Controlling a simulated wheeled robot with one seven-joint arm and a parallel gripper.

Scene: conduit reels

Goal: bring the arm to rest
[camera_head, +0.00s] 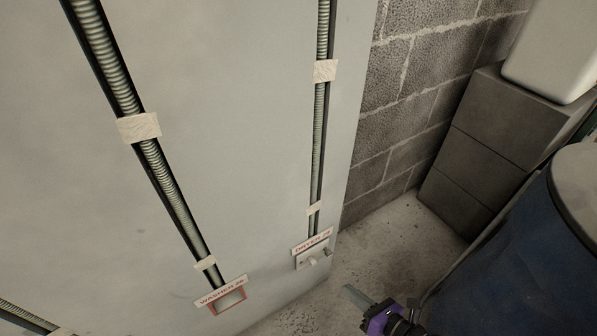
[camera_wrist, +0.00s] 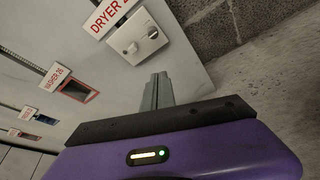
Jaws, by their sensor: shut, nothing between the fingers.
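My gripper (camera_head: 350,293) shows at the bottom of the head view, with grey fingers and a purple body. In the wrist view the fingers (camera_wrist: 158,92) are together with nothing between them. The gripper hangs to the right of the panel's lower right corner, apart from the dryer box (camera_head: 314,257), which has a sign reading "DRYER" and small knobs. The dryer box also shows in the wrist view (camera_wrist: 137,38), just beyond the fingertips. Most of my arm is out of view.
A pale panel (camera_head: 240,130) carries ribbed conduits (camera_head: 170,190) held by light straps. A red-framed washer box (camera_head: 228,300) sits low on it. A block wall (camera_head: 400,100), grey blocks (camera_head: 480,150) and a blue barrel (camera_head: 530,240) stand at right. Bare floor (camera_head: 395,240) lies between.

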